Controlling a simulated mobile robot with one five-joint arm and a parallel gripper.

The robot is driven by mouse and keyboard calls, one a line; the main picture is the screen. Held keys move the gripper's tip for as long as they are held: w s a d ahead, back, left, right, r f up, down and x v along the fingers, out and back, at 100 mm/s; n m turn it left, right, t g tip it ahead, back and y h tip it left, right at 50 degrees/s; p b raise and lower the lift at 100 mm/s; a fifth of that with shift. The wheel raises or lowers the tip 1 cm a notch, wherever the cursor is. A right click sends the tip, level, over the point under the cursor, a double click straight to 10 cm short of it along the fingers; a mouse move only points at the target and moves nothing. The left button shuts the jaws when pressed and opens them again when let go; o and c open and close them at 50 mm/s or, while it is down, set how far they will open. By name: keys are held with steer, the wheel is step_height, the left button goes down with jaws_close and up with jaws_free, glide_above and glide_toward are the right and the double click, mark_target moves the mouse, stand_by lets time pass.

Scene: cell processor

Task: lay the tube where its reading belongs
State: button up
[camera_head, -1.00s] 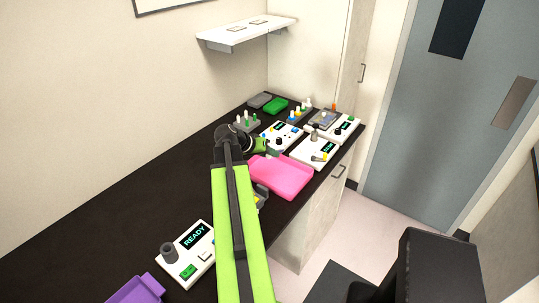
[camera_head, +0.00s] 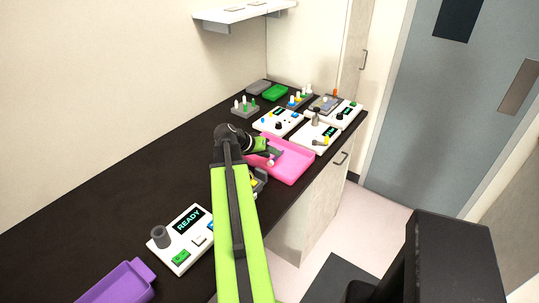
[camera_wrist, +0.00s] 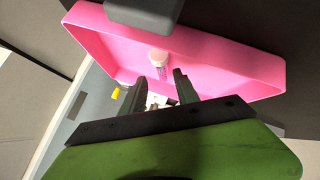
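A small tube with a pale cap (camera_wrist: 158,58) is at the pink tray (camera_wrist: 215,62), just beyond my fingertips in the wrist view. Its pale end (camera_head: 270,162) also shows over the tray's left part in the head view. I cannot tell whether it touches the tray floor. My gripper (camera_wrist: 158,82) has its two dark fingers apart, one on each side of the tube's line, with a gap between them. In the head view my gripper (camera_head: 274,151) is over the left end of the pink tray (camera_head: 290,168). A device with a screen that says READY (camera_head: 187,222) stands at the front left.
A purple tray (camera_head: 120,285) lies at the front left. A green tray (camera_head: 275,92) and a grey one (camera_head: 258,87) lie at the back. Several white devices (camera_head: 315,137) and tube racks (camera_head: 245,108) crowd the far end. The dark counter's left side is clear.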

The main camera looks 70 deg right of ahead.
steer(key=shift+o, duration=0.7)
steer(key=shift+w+a+r+p, duration=0.1)
steer(key=shift+a+r+p, duration=0.1)
steer(key=shift+r+p, duration=0.1)
steer(key=p+v, duration=1.1)
steer(key=v, duration=0.5)
steer(key=shift+a+r, duration=0.15)
steer(key=shift+a, duration=0.1)
steer(key=shift+w, duration=0.15)
